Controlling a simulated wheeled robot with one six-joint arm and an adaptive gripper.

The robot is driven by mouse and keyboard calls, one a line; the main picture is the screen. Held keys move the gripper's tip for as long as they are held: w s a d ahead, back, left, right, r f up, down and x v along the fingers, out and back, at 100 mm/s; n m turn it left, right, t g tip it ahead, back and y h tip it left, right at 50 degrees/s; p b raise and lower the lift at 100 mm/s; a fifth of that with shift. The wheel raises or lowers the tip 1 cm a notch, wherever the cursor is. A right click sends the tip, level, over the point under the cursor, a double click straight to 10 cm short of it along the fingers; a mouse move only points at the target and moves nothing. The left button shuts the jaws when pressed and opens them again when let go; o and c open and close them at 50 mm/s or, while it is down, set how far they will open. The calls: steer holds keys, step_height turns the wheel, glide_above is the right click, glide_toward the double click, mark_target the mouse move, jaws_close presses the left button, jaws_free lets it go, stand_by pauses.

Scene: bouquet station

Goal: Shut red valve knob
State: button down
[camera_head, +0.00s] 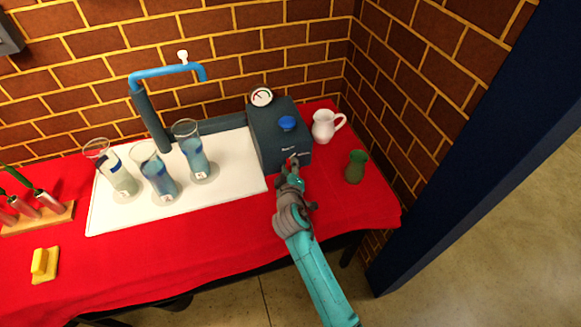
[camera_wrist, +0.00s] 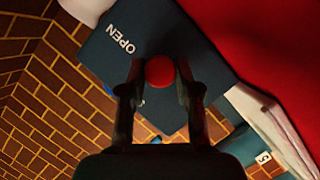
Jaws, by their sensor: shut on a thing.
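The red valve knob (camera_wrist: 160,71) is a round red cap on the dark box, and it sits between my two fingers in the wrist view. The dark blue-grey box (camera_head: 262,140) stands at the back right of the table and carries the knob on its front side. My gripper (camera_head: 291,168) reaches that front side and is shut on the knob. In the wrist view my gripper (camera_wrist: 158,78) has one finger on each side of the knob. The word OPEN shows on the box face beside it. The knob's turn position cannot be told.
A blue knob (camera_head: 287,123) and a gauge (camera_head: 262,97) top the box. A white pitcher (camera_head: 323,126) and green cup (camera_head: 356,166) stand to its right. Several glass vases stand left on the white tray (camera_head: 230,180) near a blue faucet (camera_head: 165,74).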

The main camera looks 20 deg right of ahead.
steer(key=n+t+h, duration=0.1)
steer(key=n, duration=0.2)
steer(key=shift+a+f, duration=0.15)
steer(key=shift+f+n+t+h, duration=0.15)
steer(key=shift+n+t+h, duration=0.5)
steer(key=shift+n, duration=1.25)
steer(key=c, duration=0.8)
jaws_free()
steer(key=shift+c, duration=0.2)
steer(key=v, duration=1.2)
